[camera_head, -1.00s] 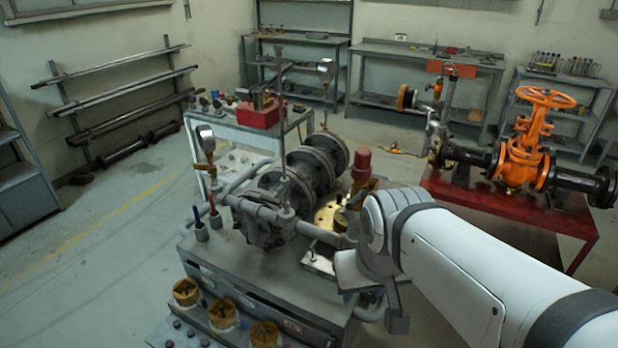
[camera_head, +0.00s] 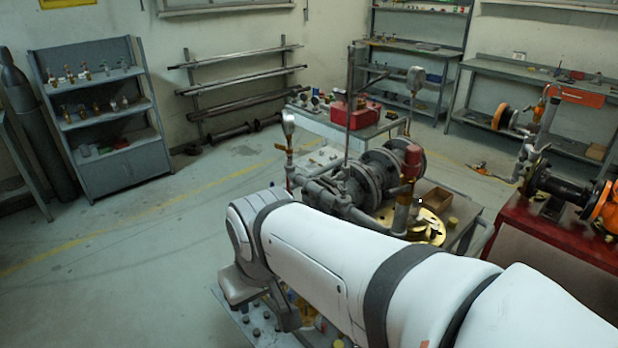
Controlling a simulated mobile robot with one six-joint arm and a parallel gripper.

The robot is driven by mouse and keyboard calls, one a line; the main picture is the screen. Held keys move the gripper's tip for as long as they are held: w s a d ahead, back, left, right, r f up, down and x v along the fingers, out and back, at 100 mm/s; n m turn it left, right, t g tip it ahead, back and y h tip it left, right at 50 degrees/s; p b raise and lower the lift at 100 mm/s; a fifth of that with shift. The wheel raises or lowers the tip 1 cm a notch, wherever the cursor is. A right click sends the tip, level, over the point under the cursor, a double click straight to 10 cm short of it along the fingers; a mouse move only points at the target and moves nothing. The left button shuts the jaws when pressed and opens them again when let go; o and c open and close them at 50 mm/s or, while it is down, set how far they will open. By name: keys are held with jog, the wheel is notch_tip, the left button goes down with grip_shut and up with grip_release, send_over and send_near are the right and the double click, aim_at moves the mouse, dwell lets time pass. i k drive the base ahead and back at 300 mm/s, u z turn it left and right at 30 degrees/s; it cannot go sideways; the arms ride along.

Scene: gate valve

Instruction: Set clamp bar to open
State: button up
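I cannot pick out the clamp bar for certain. The grey pipe-and-valve assembly (camera_head: 352,182) stands on a bench at the middle, with upright rods, gauges and round flanges. My white arm crosses in front of it from the lower right and hides its lower left part and much of the bench. The end of my arm, with my gripper (camera_head: 262,297), is at the lower left of the assembly, above the front of the bench. It looks apart from the assembly. Its fingers are small and partly hidden, so their opening does not show.
A red-capped fitting (camera_head: 410,172) and a brass disc (camera_head: 425,228) sit right of the assembly. A red bench (camera_head: 535,235) with an orange valve (camera_head: 603,210) is at the right edge. A grey shelf (camera_head: 100,120) stands at the back left. The left floor is clear.

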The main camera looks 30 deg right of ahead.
aim_at(435, 227)
jog(key=u, duration=0.65)
jog(key=k, duration=0.9)
jog(key=z, duration=1.75)
jog(key=i, duration=1)
jog(key=z, duration=0.1)
